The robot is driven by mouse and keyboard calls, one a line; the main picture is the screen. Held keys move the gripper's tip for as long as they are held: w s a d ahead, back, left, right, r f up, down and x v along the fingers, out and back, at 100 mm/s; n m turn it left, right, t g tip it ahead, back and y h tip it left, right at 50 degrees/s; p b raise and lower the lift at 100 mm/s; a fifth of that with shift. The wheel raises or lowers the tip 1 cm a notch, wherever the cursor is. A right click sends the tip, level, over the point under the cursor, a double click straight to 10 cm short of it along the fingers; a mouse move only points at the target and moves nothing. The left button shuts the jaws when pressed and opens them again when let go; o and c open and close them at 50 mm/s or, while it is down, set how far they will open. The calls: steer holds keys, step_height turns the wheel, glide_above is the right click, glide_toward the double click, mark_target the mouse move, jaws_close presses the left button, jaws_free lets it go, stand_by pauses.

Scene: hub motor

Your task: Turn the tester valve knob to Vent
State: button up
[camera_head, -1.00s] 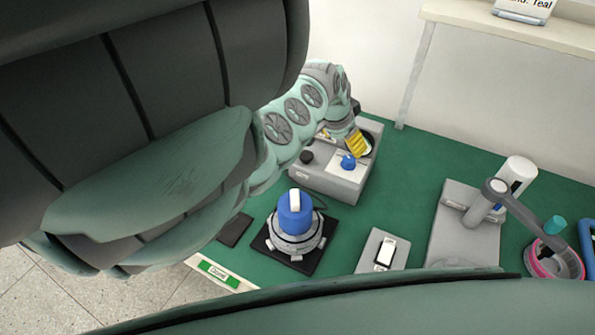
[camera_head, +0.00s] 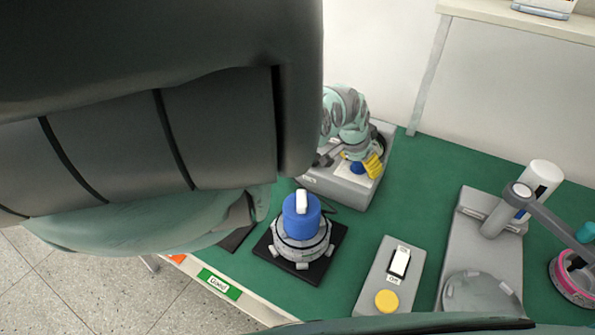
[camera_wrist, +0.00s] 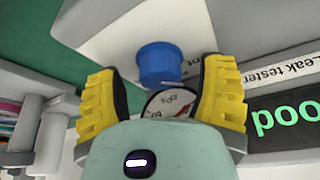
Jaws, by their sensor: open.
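The blue valve knob (camera_wrist: 160,64) stands on the pale top plate of the grey leak tester (camera_head: 338,188). In the head view the knob (camera_head: 357,168) is partly hidden by my gripper (camera_head: 367,163). My gripper has yellow padded fingers and is open. In the wrist view the knob lies between the two spread fingers of my gripper (camera_wrist: 160,80), with a gap on each side. I cannot tell which way the knob points, and no Vent label is readable.
A round pressure gauge (camera_wrist: 168,103) and a display reading "Good" (camera_wrist: 290,118) are beside the knob. A hub motor with a blue cap (camera_head: 301,215) stands on a black pad in front of the tester. A switch box (camera_head: 396,268) and a grey stand (camera_head: 497,215) are to the right.

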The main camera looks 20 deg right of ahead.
steer(key=shift+o, duration=0.3)
steer(key=c, duration=1.2)
steer(key=shift+n+p, duration=0.4)
steer(key=shift+p, duration=0.05)
steer(key=shift+c, duration=0.2)
steer(key=shift+w+n+t, duration=0.1)
steer(key=shift+n+t, duration=0.2)
steer(key=o, duration=1.2)
